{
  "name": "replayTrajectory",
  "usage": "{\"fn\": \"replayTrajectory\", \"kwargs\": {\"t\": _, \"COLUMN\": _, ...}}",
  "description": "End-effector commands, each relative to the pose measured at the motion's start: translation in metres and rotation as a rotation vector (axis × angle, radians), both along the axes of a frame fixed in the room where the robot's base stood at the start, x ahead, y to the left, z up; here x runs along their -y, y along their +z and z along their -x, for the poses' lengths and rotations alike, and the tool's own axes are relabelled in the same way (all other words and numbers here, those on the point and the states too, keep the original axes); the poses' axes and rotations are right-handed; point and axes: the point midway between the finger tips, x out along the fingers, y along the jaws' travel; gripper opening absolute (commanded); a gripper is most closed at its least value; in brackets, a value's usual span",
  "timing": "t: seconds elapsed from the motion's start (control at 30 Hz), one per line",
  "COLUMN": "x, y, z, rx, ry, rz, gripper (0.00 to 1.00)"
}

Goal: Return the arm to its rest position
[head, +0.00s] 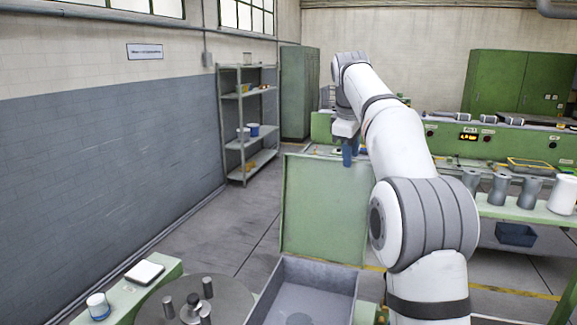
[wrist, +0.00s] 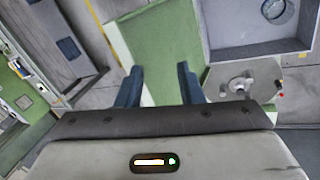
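My white arm (head: 400,140) reaches up and away from the lower right in the head view. My gripper (head: 348,157) hangs at its far end, in front of the top edge of a green panel (head: 322,215). In the wrist view its two blue fingers (wrist: 158,88) stand apart with an empty gap between them. The green panel shows beyond that gap. Nothing is held.
A grey bin (head: 310,275) and a round metal table (head: 235,298) are at the bottom. Several grey cylinders (head: 502,188) stand on a green bench at right. A shelf rack (head: 246,120) stands by the left wall. Floor left of the panel is clear.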

Motion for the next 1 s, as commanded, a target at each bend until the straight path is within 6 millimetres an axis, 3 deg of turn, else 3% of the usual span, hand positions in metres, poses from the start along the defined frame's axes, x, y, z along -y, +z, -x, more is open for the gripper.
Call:
{"fn": "replayTrajectory", "kwargs": {"t": 0.27, "x": -0.002, "y": -0.034, "z": 0.088, "rx": 0.033, "ry": -0.23, "rz": -0.111, "gripper": 0.34}}
{"fn": "replayTrajectory", "kwargs": {"t": 0.47, "x": -0.005, "y": -0.078, "z": 0.16, "rx": 0.048, "ry": -0.399, "rz": -0.192, "gripper": 0.34}}
{"fn": "replayTrajectory", "kwargs": {"t": 0.8, "x": -0.006, "y": -0.186, "z": 0.292, "rx": 0.065, "ry": -0.697, "rz": -0.323, "gripper": 0.34}}
{"fn": "replayTrajectory", "kwargs": {"t": 1.0, "x": -0.006, "y": -0.248, "z": 0.354, "rx": 0.069, "ry": -0.845, "rz": -0.381, "gripper": 0.34}}
